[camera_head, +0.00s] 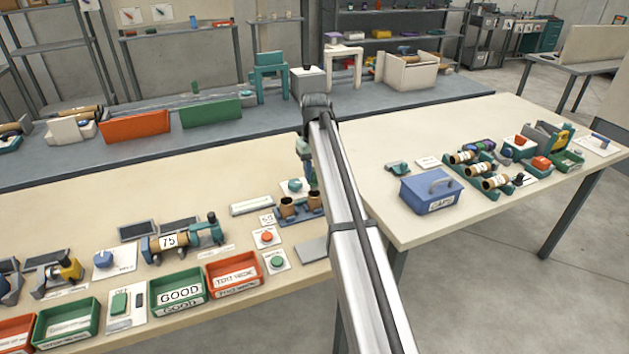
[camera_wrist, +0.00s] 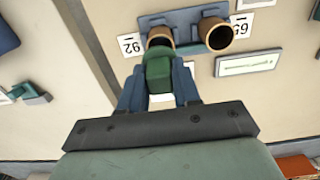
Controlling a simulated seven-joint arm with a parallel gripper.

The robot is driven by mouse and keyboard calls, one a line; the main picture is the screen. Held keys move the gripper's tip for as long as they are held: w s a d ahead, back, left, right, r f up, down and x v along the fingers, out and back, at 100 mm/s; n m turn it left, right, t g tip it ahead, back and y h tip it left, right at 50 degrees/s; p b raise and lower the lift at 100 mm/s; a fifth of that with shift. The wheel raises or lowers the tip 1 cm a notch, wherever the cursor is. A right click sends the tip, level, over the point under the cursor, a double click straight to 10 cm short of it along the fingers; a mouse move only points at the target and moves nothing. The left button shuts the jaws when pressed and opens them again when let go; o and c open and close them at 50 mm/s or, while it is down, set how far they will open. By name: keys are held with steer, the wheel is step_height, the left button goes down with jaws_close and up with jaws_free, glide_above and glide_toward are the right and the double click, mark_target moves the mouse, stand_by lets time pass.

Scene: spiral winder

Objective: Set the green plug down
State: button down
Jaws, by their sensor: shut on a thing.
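The green plug (camera_wrist: 158,74) is between the blue fingers of my gripper (camera_wrist: 158,92), in the wrist view. My gripper is shut on it. The plug's far end overlaps the mouth of the left brown tube (camera_wrist: 160,38); I cannot tell whether it touches the tube. A second brown tube (camera_wrist: 217,35) stands beside it in the same blue holder (camera_wrist: 186,17). In the head view, my gripper (camera_head: 311,185) is above and behind the holder (camera_head: 300,217) with its two tubes. The plug cannot be made out clearly there, and my arm covers part of the holder's right side.
A red button (camera_head: 267,237) and a green button (camera_head: 277,262) sit on plates in front of the holder. The GOOD bin (camera_head: 178,292) and an orange bin (camera_head: 234,272) stand at front left. A blue box (camera_head: 431,191) stands right of my arm. A gap separates the tables.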

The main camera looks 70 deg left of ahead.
mark_target(313, 169)
step_height(313, 169, up, 4)
steer(key=shift+r, duration=0.15)
steer(key=shift+s+r, duration=0.15)
steer(key=shift+r, duration=0.2)
steer(key=s+d+f, duration=0.1)
steer(key=s+d, duration=0.3)
steer(key=d, duration=0.4)
steer(key=s+d+f, duration=0.2)
steer(key=s+d, duration=0.2)
steer(key=d, duration=0.4)
steer(key=shift+w+f, duration=0.1)
steer(key=shift+f, duration=4.55)
steer(key=shift+f, duration=0.1)
steer(key=c, duration=0.8)
jaws_free()
